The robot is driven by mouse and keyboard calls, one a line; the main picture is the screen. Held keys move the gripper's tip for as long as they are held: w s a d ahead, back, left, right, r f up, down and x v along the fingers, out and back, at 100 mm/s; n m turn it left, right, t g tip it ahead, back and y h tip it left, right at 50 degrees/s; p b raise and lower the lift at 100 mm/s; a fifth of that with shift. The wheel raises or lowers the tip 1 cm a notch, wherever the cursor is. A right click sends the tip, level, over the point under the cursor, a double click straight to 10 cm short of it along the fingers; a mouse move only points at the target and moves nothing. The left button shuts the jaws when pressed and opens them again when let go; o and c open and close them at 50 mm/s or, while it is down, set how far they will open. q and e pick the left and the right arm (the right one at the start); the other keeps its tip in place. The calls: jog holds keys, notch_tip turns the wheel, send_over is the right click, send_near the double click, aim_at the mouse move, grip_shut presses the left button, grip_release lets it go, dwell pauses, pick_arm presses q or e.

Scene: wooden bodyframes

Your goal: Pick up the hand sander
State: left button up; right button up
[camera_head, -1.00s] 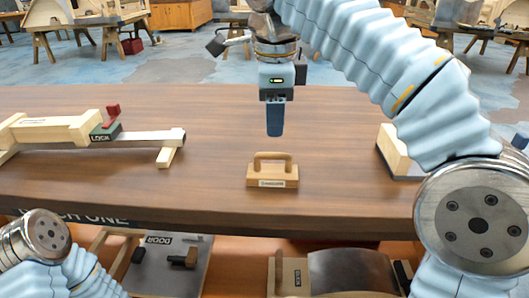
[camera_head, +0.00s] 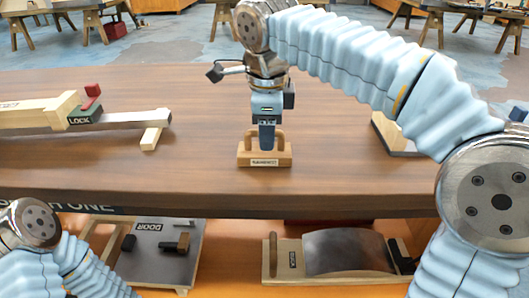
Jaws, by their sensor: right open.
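The hand sander (camera_head: 264,160) is a small light-wood block with a loop handle and a label on its front. It rests on the wooden tabletop (camera_head: 200,180) near the middle. My right gripper (camera_head: 267,146) points straight down at the sander, its fingers at the handle and covering the handle's middle. It is open. Whether the fingers straddle the handle bar or touch it is hidden. My left arm shows at the lower left, but its gripper is outside the view.
A wooden frame with a green LOCK block (camera_head: 85,116) and red tab lies at left. A wooden block (camera_head: 392,134) stands at right. Below the table edge are a DOOR panel (camera_head: 150,252) and a board with a curved grey plate (camera_head: 345,252). The tabletop around the sander is clear.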

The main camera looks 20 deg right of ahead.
jog(key=shift+f, duration=0.6)
grip_shut()
jog(key=shift+w+r, duration=0.1)
jog(key=shift+r, duration=0.5)
jog(key=s+a+r, duration=0.2)
jog(key=s+r, duration=1)
jog(key=s, duration=0.2)
jog(key=shift+a, duration=0.2)
